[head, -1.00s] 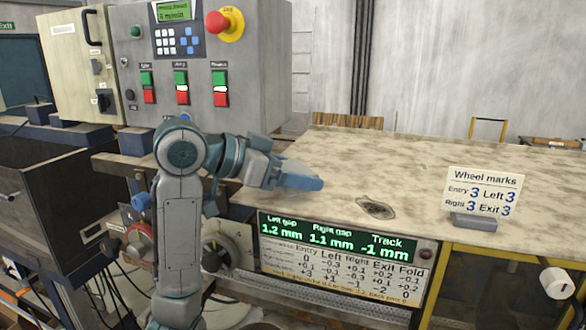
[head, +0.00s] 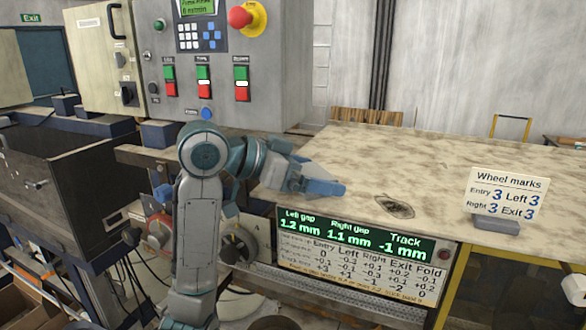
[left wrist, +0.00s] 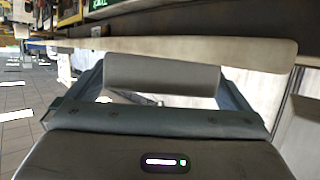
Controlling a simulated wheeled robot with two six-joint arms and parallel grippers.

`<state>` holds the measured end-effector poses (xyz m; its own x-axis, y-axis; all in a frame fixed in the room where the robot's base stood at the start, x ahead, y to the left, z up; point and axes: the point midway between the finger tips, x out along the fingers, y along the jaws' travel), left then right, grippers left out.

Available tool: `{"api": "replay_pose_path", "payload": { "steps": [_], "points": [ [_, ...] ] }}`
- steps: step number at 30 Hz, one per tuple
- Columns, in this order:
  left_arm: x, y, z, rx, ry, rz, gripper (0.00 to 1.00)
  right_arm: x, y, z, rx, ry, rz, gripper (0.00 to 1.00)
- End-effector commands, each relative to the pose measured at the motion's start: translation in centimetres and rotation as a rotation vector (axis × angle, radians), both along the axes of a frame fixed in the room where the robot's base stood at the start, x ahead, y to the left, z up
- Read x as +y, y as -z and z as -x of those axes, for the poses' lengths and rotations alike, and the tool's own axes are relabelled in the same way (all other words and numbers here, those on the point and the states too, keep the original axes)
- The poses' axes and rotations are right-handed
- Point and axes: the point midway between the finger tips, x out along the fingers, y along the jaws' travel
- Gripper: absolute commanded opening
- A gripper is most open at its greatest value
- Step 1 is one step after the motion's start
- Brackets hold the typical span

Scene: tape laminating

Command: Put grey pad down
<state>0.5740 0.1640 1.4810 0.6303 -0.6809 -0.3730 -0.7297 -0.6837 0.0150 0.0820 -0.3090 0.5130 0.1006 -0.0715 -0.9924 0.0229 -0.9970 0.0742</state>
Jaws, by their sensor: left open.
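My left gripper (head: 322,187) is in the head view, just over the front left edge of the stone-patterned table (head: 420,160). Its blue fingers stand apart in the left wrist view (left wrist: 162,88). A plain grey block, which looks like the grey pad (left wrist: 162,75), shows between and in front of these fingers in that view. I cannot tell whether the fingers touch it. I cannot make out the pad at the gripper in the head view. My right gripper is in neither view.
A "Wheel marks" sign (head: 508,192) stands on the table's right part. A dark oval mark (head: 394,206) lies right of the gripper. The gap display (head: 355,238) is below the front edge. A control cabinet (head: 210,60) rises behind. The table's middle is clear.

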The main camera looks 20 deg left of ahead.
Motion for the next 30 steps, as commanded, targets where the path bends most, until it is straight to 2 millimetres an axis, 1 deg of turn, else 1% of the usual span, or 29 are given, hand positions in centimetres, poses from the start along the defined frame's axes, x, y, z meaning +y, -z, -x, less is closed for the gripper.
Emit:
{"api": "replay_pose_path", "payload": {
  "steps": [6,18,24,30],
  "points": [
    [1.8,-0.5,1.5,-0.005,-0.004,-0.005,1.00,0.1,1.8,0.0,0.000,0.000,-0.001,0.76],
    [6.2,-2.9,5.5,-0.004,-0.005,-0.004,1.00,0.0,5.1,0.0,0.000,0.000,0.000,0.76],
    [7.6,-3.9,7.0,-0.002,-0.003,-0.002,1.00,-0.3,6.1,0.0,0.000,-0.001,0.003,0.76],
    [8.1,-4.4,7.5,-0.002,-0.001,0.000,1.00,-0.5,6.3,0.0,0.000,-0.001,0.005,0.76]
  ]
}}
